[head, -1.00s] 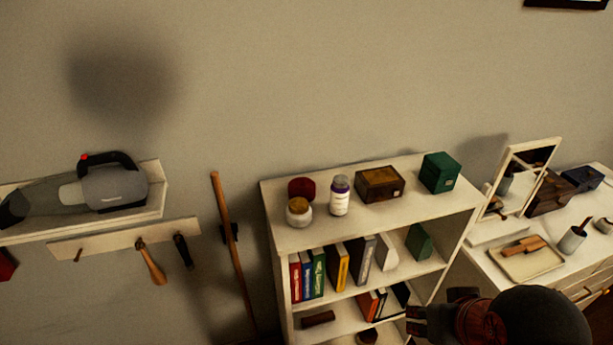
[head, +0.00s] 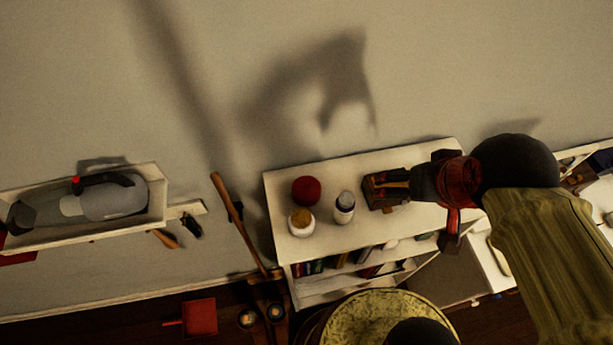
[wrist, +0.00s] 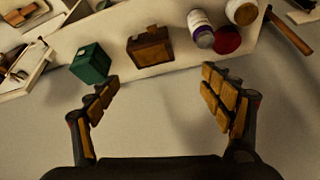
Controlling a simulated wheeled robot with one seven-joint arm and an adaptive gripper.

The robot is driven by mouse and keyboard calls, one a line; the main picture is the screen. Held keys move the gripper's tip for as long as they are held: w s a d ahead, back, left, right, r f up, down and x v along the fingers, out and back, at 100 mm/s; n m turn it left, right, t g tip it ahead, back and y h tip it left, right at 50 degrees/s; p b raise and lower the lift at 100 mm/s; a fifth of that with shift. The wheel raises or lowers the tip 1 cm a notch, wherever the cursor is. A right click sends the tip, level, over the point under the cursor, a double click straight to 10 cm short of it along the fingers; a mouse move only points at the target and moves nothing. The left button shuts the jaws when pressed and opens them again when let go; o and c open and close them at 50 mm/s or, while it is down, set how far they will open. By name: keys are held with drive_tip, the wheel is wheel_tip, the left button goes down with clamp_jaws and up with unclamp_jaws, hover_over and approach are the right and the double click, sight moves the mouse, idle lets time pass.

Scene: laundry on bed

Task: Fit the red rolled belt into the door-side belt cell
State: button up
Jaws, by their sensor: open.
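My gripper (wrist: 160,82) is open and empty in the wrist view, its two padded fingers spread wide. In the head view my arm reaches in from the right and my gripper is in front of the shelf top, partly covering the wooden box. A dark red round item (head: 306,190) stands on the shelf top at the left, behind a small jar; it also shows in the wrist view (wrist: 228,40). I cannot tell whether it is the rolled belt. My gripper is apart from it. I cannot make out any belt cell in these frames.
The white shelf (head: 283,222) also holds a jar (head: 301,222), a white bottle (head: 344,207), a wooden box (wrist: 150,47) and a green box (wrist: 91,63). A stick (head: 238,222) leans beside the shelf.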

drive_tip(key=w+a+r+g+p, duration=0.1)
drive_tip(key=w+a+r+p, duration=0.2)
drive_tip(key=w+r+p, duration=0.1)
drive_tip(key=m+g, duration=0.4)
approach(306, 187)
drive_tip(key=shift+w+d+f, duration=0.1)
drive_tip(key=shift+d+f, duration=0.1)
drive_tip(key=shift+d, duration=0.2)
drive_tip(key=shift+a+f, duration=0.2)
drive_tip(key=shift+f, duration=0.55)
drive_tip(key=shift+a+f+p, duration=0.15)
drive_tip(key=shift+f+p, duration=0.8)
drive_tip(key=shift+f, duration=2.45)
drive_tip(key=shift+c, duration=1.1)
drive_tip(key=c, duration=1.3)
drive_tip(key=shift+o, duration=0.2)
drive_tip(key=shift+r, duration=0.15)
